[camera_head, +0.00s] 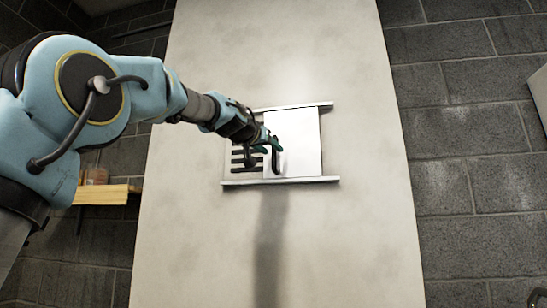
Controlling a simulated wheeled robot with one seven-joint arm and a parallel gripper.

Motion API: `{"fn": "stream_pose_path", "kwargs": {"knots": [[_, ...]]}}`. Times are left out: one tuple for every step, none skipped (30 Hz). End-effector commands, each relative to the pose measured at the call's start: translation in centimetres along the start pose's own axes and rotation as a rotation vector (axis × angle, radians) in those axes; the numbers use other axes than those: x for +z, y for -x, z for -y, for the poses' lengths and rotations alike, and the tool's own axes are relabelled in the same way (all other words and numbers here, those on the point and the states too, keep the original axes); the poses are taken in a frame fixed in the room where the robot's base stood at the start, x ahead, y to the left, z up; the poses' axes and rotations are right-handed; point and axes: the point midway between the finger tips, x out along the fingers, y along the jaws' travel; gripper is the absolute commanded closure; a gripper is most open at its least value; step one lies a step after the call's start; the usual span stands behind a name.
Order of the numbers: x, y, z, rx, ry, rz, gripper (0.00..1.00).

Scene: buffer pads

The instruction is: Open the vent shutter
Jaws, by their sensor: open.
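The vent shutter (300,145) is a flat white plate between an upper rail (305,106) and a lower rail (300,181) on a pale wall panel. Dark horizontal vent slots (238,158) show to the left of the plate, partly hidden by my gripper and arm. A dark upright handle (275,160) is near the plate's left edge. My gripper (273,146) is open, with its green fingertips at the handle's upper part. I cannot tell whether the fingers touch the handle or are around it.
A wooden shelf (105,193) with a small brownish container (96,176) is on the left, behind my arm. Dark block walls (455,150) flank the pale panel (350,240). A pale object juts in at the right edge. The panel right of the rails is clear.

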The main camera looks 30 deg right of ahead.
Motion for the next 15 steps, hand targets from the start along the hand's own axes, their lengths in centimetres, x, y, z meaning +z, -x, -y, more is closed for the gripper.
{"fn": "stream_pose_path", "kwargs": {"knots": [[0.5, 1.2, 0.1, -0.003, -0.001, -0.004, 0.50], [0.6, 1.8, 0.1, -0.003, -0.001, -0.004, 0.50], [0.6, 2.5, 0.1, -0.003, -0.002, -0.004, 0.50], [0.6, 3.1, 0.1, -0.003, -0.002, -0.004, 0.50], [0.6, 3.7, 0.1, -0.003, -0.001, -0.004, 0.50], [0.6, 4.4, 0.1, -0.003, -0.001, -0.004, 0.50], [0.5, 4.9, 0.1, -0.003, -0.001, -0.003, 0.50], [0.5, 5.3, 0.0, -0.002, 0.000, -0.003, 0.50], [0.5, 5.9, 0.0, -0.002, 0.000, -0.003, 0.50], [0.4, 6.3, 0.1, -0.003, -0.001, -0.003, 0.50], [0.4, 6.7, 0.0, -0.002, -0.001, -0.002, 0.50], [0.3, 7.1, 0.0, -0.001, 0.000, -0.002, 0.50], [0.3, 7.3, 0.0, -0.001, 0.000, -0.002, 0.50], [0.3, 7.5, 0.0, -0.001, 0.000, -0.002, 0.50], [0.2, 7.7, 0.0, 0.000, 0.000, -0.001, 0.50]]}}
